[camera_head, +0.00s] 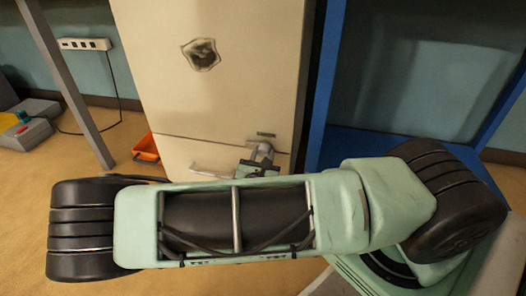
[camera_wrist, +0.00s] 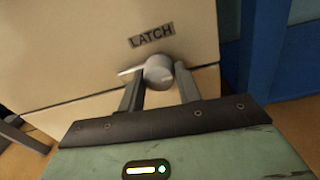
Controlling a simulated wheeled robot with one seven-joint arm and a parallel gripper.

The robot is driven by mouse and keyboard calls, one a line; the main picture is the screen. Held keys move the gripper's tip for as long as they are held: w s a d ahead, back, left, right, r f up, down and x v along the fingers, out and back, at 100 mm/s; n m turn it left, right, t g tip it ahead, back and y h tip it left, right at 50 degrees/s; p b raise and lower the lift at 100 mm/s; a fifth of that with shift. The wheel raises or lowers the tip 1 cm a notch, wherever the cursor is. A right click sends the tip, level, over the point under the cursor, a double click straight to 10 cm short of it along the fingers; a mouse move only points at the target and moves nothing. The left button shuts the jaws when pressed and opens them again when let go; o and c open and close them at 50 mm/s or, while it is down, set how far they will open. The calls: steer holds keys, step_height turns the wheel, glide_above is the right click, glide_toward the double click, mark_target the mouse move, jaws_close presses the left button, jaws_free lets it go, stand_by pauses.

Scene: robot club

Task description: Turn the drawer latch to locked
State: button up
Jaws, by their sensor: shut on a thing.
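The latch (camera_wrist: 158,70) is a round grey knob with a pale pointer reaching left, on the cream drawer front (camera_wrist: 75,115) under a plate marked LATCH (camera_wrist: 151,35). My gripper (camera_wrist: 159,82) has one finger on each side of the knob and is shut on it. In the head view, the latch (camera_head: 262,148) and my gripper (camera_head: 260,163) show just above my arm, which hides the lower part of the drawer front. Any lock markings cannot be made out.
A pale handle (camera_head: 208,172) sits left of the latch. The tall cream cabinet (camera_head: 225,95) has a dark patch on its face. A blue frame (camera_head: 322,90) stands close on the right. An orange bin (camera_head: 146,149) lies on the floor at left.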

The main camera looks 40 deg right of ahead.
steer(key=r+n+p, duration=0.1)
steer(key=p, duration=0.3)
steer(key=shift+p, duration=0.35)
steer(key=n+p, duration=0.1)
steer(key=p, duration=0.3)
steer(key=shift+f+n, duration=0.15)
steer(key=shift+n, duration=0.25)
steer(key=n+p, duration=0.2)
steer(key=p, duration=0.1)
steer(key=n+p, duration=0.2)
steer(key=shift+f+n+g, duration=0.1)
steer(key=shift+n+g, duration=0.2)
steer(key=shift+n, duration=0.1)
steer(key=n+p, duration=0.2)
steer(key=n, duration=0.2)
steer(key=shift+p, duration=0.35)
steer(key=shift+f+n+g+p, duration=0.15)
steer(key=shift+n+g+p, duration=0.25)
steer(key=shift+n, duration=2.1)
steer(key=o, duration=1)
steer(key=shift+c, duration=0.2)
